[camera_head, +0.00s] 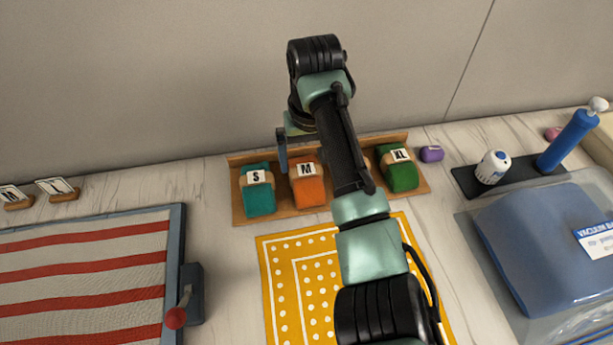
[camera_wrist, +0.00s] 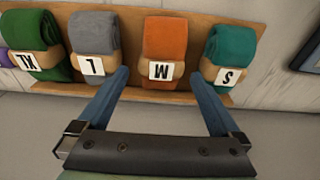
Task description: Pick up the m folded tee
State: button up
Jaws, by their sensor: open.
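The m folded tee (camera_head: 307,187) is an orange roll with a tan band and a white M label. It lies on a wooden tray (camera_head: 283,212) between the teal S tee (camera_head: 259,198) and my arm. In the wrist view the orange tee (camera_wrist: 165,40) is upper middle, with its M label toward me. My gripper (camera_wrist: 160,88) is open and empty, its two blue fingers pointing toward the tray. The orange tee lies between and beyond the fingertips, and I see no contact. In the head view my arm hides the grey L tee and much of my gripper.
In the wrist view the grey L tee (camera_wrist: 94,35) and teal S tee (camera_wrist: 230,45) flank the orange one. A green XL tee (camera_head: 400,177) is at the tray's right end. A yellow dotted cloth (camera_head: 290,285) lies in front; a vacuum bag (camera_head: 545,240) is at right.

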aim_at(306, 171)
jog(key=f, duration=0.5)
jog(key=shift+w+a+f, duration=0.1)
jog(key=shift+w+a, duration=0.1)
jog(key=shift+w, duration=0.15)
jog(key=shift+c, duration=0.2)
jog(key=c, duration=1.3)
